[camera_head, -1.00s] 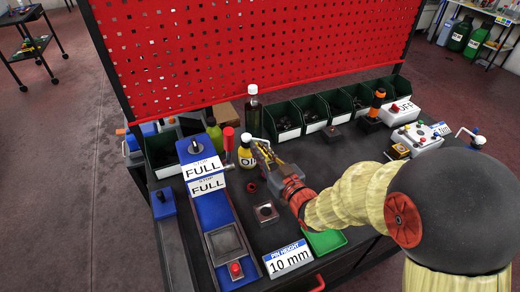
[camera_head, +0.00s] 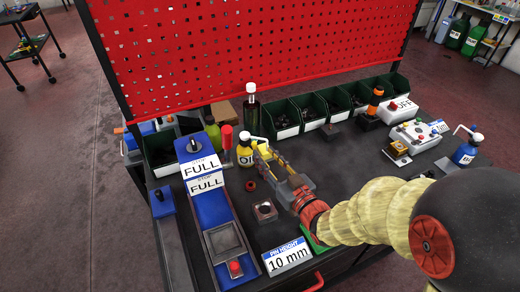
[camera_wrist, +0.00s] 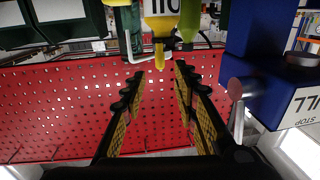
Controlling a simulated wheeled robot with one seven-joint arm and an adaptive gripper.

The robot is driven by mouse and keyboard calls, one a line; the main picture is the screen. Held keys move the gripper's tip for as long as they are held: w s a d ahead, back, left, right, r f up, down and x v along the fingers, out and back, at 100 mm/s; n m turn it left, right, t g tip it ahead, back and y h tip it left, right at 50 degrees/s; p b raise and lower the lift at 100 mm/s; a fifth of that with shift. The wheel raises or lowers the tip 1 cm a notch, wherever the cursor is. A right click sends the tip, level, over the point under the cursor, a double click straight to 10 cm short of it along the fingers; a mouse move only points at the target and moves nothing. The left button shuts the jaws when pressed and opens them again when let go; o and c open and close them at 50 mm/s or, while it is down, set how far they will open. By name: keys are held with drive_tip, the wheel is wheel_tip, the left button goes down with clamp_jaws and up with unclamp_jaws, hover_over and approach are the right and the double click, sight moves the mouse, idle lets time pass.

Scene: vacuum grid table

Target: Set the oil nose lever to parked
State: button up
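The yellow oil bottle (camera_head: 245,156), with a black-on-white label, stands at the back left of the table. It shows upside down at the top of the wrist view (camera_wrist: 160,25). A white bent spout or lever (camera_head: 254,138) is on its top, and a thin white hooked piece also shows below the bottle in the wrist view (camera_wrist: 140,52). A yellow tip (camera_wrist: 160,64) points down in that view. My gripper (camera_head: 263,153) is just right of the bottle in the head view. Its fingers (camera_wrist: 160,80) are apart with nothing between them. Contact with the lever cannot be told.
A red-handled tool (camera_head: 227,137) and the blue FULL station (camera_head: 206,177) stand left of the bottle. A dark white-capped bottle (camera_head: 251,110) and green bins (camera_head: 283,118) are behind. A red pegboard (camera_head: 250,50) rises at the back.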

drive_tip(key=v, duration=0.7)
drive_tip(key=shift+c, duration=0.4)
